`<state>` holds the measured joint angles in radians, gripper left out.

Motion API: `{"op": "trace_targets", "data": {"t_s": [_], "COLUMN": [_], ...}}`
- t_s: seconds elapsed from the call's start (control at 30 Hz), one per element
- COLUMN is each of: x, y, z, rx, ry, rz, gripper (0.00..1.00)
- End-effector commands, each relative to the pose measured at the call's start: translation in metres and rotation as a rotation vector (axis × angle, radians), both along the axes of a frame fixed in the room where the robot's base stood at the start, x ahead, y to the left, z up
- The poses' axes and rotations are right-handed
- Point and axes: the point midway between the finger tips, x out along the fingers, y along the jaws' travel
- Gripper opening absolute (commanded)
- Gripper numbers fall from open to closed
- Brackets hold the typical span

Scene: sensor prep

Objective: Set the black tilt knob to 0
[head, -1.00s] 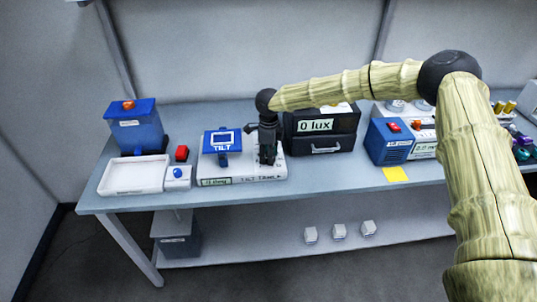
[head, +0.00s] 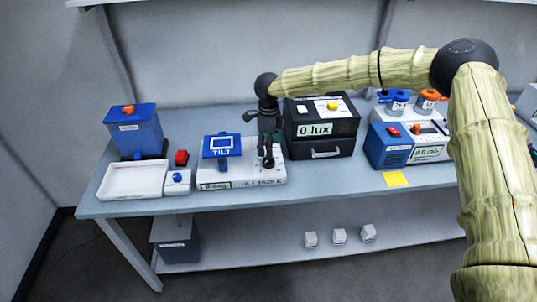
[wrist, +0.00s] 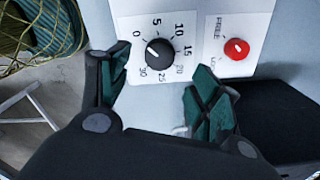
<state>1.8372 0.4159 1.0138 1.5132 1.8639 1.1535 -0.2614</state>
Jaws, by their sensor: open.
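The black tilt knob (wrist: 160,51) is on a white dial plate in the wrist view. Its white mark points up and left, roughly toward the 0; I cannot tell whether it is exactly on it. My gripper (wrist: 158,73) is open, with its green-padded fingers to either side below the knob and apart from it. In the head view my gripper (head: 267,146) is above the right part of the white tilt table (head: 242,181). The blue TILT platform (head: 221,145) is at its left. The small readout on its front is too blurred to read surely.
A red knob (wrist: 236,48) marked FREE is right of the dial. A black 0 lux box (head: 318,143) stands close right of my gripper. A white tray (head: 134,181), blue bin (head: 136,131) and blue-button box (head: 178,181) are at left. A blue instrument (head: 388,146) stands further right.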

Motion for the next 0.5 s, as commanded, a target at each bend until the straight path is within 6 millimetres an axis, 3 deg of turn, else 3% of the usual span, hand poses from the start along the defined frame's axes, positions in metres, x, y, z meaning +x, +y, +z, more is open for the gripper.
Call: {"op": "trace_targets", "data": {"t_s": [0.2, 0.5], "x": [0.0, 0.0], "y": [0.0, 0.0], "z": [0.034, 0.052], "rx": [0.001, 0.0], "ry": [-0.001, 0.001], "rz": [0.0, 0.0], "gripper": [0.64, 0.64]}}
